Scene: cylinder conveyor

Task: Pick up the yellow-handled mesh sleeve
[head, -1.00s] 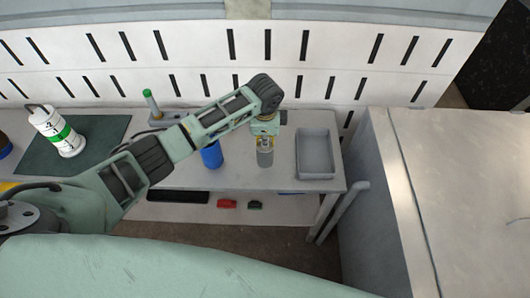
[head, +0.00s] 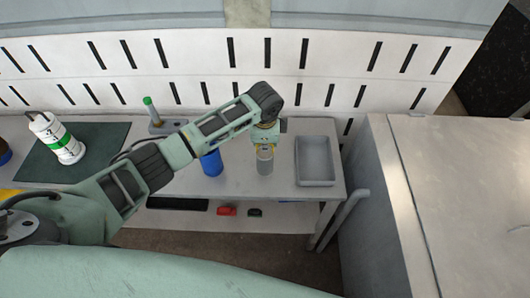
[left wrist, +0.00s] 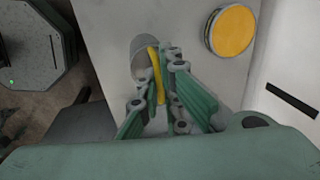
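The yellow-handled mesh sleeve (head: 265,163) is a grey cylinder standing on the table, left of the grey tray. In the left wrist view its grey body (left wrist: 140,62) and curved yellow handle (left wrist: 157,78) show. My left gripper (head: 265,147) points down over the sleeve in the head view. In the left wrist view the left gripper (left wrist: 158,103) has its fingers apart, with the handle between them, close to the right finger. Whether a finger touches the handle is unclear. My right gripper is in neither view.
A blue cylinder (head: 211,163) stands just left of the sleeve. A grey tray (head: 316,182) is on the right. A white container with a green band (head: 62,145) stands on a dark mat (head: 100,140). A slotted white wall (head: 200,70) closes the back.

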